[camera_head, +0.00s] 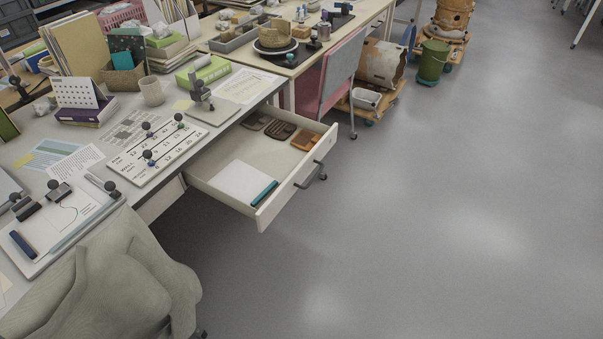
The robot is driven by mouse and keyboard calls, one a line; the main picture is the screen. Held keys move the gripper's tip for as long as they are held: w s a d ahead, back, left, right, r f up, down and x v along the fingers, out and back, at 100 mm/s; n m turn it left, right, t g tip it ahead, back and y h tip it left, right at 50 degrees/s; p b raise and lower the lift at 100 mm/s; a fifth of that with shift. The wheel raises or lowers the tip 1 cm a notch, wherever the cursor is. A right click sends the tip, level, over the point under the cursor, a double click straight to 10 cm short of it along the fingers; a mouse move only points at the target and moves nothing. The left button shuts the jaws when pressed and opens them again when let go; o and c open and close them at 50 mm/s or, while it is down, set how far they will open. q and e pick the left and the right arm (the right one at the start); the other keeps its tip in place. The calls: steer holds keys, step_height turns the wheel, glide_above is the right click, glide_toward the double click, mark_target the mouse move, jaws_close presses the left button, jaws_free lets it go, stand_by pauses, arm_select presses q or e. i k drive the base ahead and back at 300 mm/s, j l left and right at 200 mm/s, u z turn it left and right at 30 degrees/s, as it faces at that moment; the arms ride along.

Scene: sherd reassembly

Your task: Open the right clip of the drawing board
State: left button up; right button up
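The drawing board (32,268) lies on the desk at the lower left, with a white sheet (82,212) bearing a thin curved line. Two dark clips with round black knobs sit at its far edge: the left clip (25,209) and the right clip (58,191). Both seem to be down on the edge, but they are too small to tell for sure. A dark blue bar-shaped object (23,245) lies on the board's near left part. Another black knob (111,186) stands at the board's right side. Neither of my grippers is in view.
A panel with sliding knobs (157,152) lies beyond the board. An open drawer (262,213) juts out right of the desk. A chair with a grey-green cover (110,280) stands close in front of the board. The floor at right is clear.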

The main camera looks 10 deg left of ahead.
mark_target(59, 193)
steer(key=u, duration=1.9)
steer(key=k+u, duration=0.15)
steer(key=u, duration=0.2)
